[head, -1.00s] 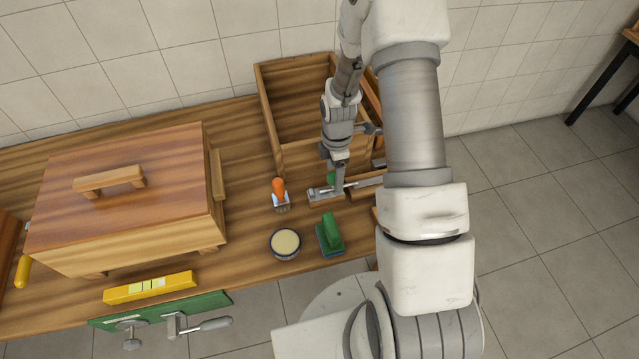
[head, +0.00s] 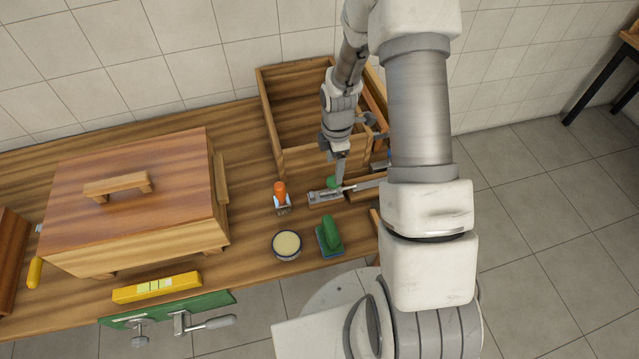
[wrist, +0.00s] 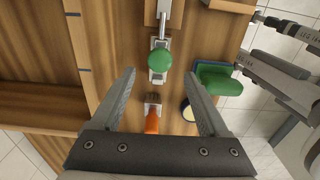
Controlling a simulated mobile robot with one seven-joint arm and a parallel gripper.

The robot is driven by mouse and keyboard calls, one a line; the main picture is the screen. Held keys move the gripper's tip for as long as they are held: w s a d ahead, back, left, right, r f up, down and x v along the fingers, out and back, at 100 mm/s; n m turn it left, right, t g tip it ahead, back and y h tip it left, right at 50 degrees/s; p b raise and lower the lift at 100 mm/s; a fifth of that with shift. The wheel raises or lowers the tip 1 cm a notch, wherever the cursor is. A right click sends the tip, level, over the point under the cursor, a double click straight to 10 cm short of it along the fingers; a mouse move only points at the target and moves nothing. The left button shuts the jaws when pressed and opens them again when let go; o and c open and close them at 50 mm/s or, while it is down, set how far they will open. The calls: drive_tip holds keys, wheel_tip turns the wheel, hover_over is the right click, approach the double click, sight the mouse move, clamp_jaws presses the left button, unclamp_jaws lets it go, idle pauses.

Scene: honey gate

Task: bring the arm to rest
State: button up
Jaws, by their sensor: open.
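My gripper (wrist: 162,90) is open and empty in the wrist view, its two fingers spread wide above the bench. In the wrist view a green round knob (wrist: 160,59) on a metal fitting shows between and beyond the fingertips; I see no contact with it. In the head view the same green knob (head: 333,183) shows below the end of my arm, on a small metal latch-like piece (head: 322,196). The fingers are partly hidden by my arm in the head view.
An open wooden box (head: 292,110) stands behind the gripper. An orange-handled tool (head: 281,194), a round tin (head: 286,245) and a green-handled brush (head: 329,236) lie nearby. A lidded wooden box (head: 130,200) stands left, with a yellow level (head: 157,287) in front.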

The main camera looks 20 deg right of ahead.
drive_tip(key=shift+r+p, duration=0.4)
drive_tip(key=shift+r, duration=0.5)
drive_tip(key=s+a+r+m+t+p, duration=0.15)
drive_tip(key=r+m, duration=0.25)
drive_tip(key=r, duration=0.8)
drive_tip(key=s+r+m+t+p, duration=0.1)
drive_tip(key=s+r+m, duration=0.25)
drive_tip(key=r, duration=0.95)
drive_tip(key=s+a+r+m+t+p, duration=0.3)
drive_tip(key=s+r+m, duration=0.7)
drive_tip(key=s+r, duration=0.5)
drive_tip(key=shift+s, duration=0.25)
drive_tip(key=shift+a+m, duration=0.1)
drive_tip(key=shift+m, duration=0.15)
